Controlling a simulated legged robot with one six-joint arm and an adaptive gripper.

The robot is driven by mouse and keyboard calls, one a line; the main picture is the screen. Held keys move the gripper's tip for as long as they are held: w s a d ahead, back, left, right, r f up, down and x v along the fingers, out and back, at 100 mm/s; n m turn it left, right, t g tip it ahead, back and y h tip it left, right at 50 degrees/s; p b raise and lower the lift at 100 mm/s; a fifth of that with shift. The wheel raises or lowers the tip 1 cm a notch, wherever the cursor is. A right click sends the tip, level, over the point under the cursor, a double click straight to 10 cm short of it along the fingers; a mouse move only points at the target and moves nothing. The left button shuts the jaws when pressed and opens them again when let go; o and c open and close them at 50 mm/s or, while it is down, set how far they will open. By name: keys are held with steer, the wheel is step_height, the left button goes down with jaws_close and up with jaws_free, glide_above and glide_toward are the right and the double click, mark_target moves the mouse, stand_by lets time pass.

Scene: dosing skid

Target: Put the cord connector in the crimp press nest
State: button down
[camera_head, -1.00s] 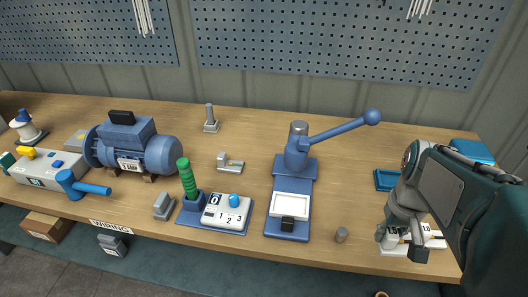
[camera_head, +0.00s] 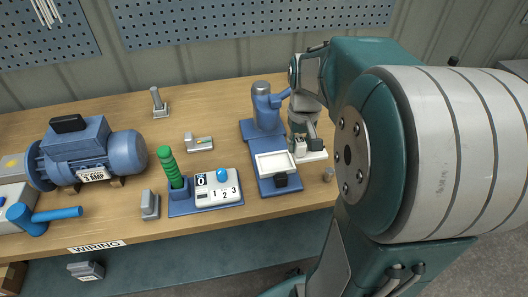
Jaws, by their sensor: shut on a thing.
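The crimp press (camera_head: 267,110) is blue, with a white, shallow, rectangular nest (camera_head: 277,164) at its front and a dark block at the nest's front edge. My gripper (camera_head: 304,145) is shut on a pale, flat-based piece, which I take as the cord connector (camera_head: 317,156). It is held just right of the nest, apart from it. The fingers cover part of the piece, and its exact height above the table is hard to tell. My arm hides much of the press lever.
A similar grey-white piece (camera_head: 199,143) lies left of the press. A switch box (camera_head: 218,187) with a green handle (camera_head: 168,165) stands at front left, and a blue motor (camera_head: 85,150) farther left. My arm fills the right side.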

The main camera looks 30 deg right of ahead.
steer(key=w+a+f, duration=0.1)
steer(key=w+f, duration=0.1)
steer(key=w+a+f, duration=0.2)
steer(key=w, duration=0.1)
steer(key=w+a+f, duration=0.1)
steer(key=w+f, duration=0.1)
steer(key=w, duration=0.1)
steer(key=shift+w+a+f, duration=0.15)
steer(key=shift+a+f, duration=0.05)
steer(key=shift+f, duration=0.15)
steer(key=shift+w+d+f, duration=0.3)
steer(key=shift+w+f, duration=0.05)
steer(key=shift+f, duration=0.1)
step_height(320, 180, down, 3)
steer(key=shift+w+f, duration=0.15)
steer(key=shift+a, duration=0.35)
steer(key=shift+f, duration=0.15)
steer(key=shift+c, duration=2)
jaws_free()
steer(key=shift+d, duration=0.25)
